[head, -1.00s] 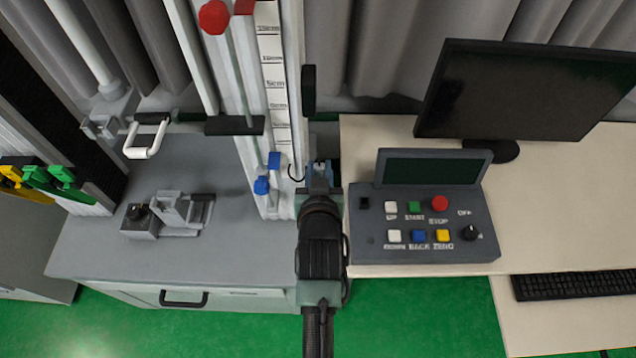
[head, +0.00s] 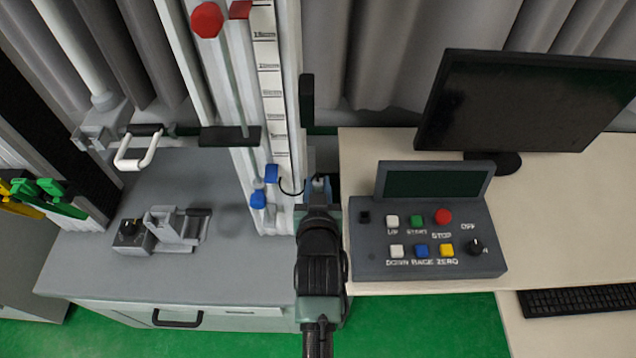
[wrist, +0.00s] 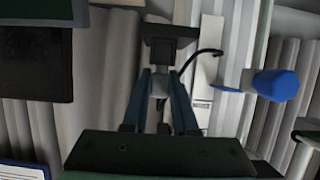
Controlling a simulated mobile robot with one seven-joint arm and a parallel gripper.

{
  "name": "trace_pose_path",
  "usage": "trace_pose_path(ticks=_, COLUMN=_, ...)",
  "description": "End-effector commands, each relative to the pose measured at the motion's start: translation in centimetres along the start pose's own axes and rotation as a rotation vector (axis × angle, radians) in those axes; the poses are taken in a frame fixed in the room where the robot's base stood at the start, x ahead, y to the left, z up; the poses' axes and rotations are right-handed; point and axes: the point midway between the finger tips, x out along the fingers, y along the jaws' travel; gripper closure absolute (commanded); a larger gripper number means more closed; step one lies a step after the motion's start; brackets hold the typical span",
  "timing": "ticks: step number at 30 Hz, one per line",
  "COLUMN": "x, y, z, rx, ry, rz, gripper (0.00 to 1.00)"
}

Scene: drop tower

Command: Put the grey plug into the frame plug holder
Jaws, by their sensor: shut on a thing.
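My gripper (head: 319,184) is beside the lower right edge of the tall white frame (head: 283,218). In the wrist view, its two blue-grey fingers (wrist: 160,88) are shut on a small light grey piece, the grey plug (wrist: 158,84); the fingers hide most of it. A dark block (wrist: 168,38) shows past the fingertips, with a thin black curved cable (wrist: 208,52) beside it. I cannot tell whether the plug touches this block. In the head view, a black upright piece (head: 307,100) is on the frame's right side, above my gripper. The plug holder cannot be clearly told apart.
The control box (head: 430,265) with coloured buttons stands close on the gripper's right, a monitor (head: 535,100) behind it. A blue knob (head: 258,199) is on the frame's left. A metal clamp-like device (head: 170,228) stands on the grey cabinet (head: 110,275). The cabinet's front is clear.

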Motion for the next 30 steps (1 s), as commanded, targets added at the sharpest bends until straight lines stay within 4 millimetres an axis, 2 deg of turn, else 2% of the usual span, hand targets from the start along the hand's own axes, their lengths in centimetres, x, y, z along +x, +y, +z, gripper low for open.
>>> trace_pose_path(ticks=20, x=0.22, y=-0.01, z=0.62, rx=0.0, ry=-0.003, rz=0.0, gripper=1.0)
trace_pose_path(ticks=21, x=0.2, y=-0.01, z=0.54, rx=0.0, ry=-0.002, rz=0.0, gripper=0.68)
trace_pose_path(ticks=26, x=0.19, y=0.0, z=0.48, rx=0.0, ry=-0.001, rz=0.0, gripper=0.4)
trace_pose_path(ticks=30, x=0.18, y=0.0, z=0.45, rx=0.0, ry=-0.001, rz=0.0, gripper=0.39)
